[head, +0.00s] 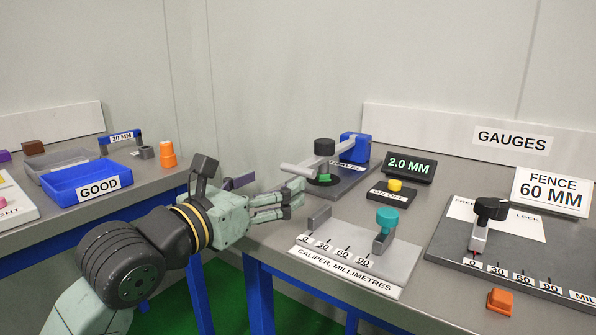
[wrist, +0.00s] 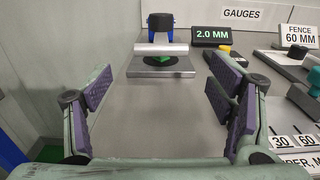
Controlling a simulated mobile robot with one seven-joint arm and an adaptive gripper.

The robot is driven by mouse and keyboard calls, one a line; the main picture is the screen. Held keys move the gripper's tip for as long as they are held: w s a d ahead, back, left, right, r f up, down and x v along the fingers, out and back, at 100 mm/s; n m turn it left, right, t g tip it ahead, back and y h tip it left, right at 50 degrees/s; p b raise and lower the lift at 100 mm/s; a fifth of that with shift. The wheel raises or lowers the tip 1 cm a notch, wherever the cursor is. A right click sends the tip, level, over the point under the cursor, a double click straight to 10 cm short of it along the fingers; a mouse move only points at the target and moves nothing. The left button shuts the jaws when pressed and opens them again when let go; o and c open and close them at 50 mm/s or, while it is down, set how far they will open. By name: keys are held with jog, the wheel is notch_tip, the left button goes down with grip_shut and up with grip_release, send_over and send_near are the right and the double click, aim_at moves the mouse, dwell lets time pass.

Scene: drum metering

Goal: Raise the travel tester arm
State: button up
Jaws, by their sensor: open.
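The travel tester stands on the bench at the back, with a blue post (head: 355,147) and a dark base plate (head: 350,182). Its grey arm (head: 296,168) reaches out from the post and carries a black knob (head: 324,147). A green piece (head: 325,178) sits under the arm on the base. In the wrist view, the arm (wrist: 161,50) lies level ahead, with the knob (wrist: 160,22) on top and the green piece (wrist: 160,60) below. My gripper (wrist: 158,95) is open and empty, its purple pads wide apart, short of the tester. In the head view, my gripper (head: 292,200) is left of the tester's base.
A display (head: 409,166) reads 2.0 MM beside a yellow button (head: 395,185). The caliper plate (head: 340,270) with a teal knob (head: 387,218) lies in front. A fence gauge with a black knob (head: 491,208) is right. A blue GOOD tray (head: 70,185) stands on the left bench.

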aim_at(296, 172)
jog(key=p+x, duration=0.1)
jog(key=x, duration=0.7)
jog(key=shift+d, duration=0.1)
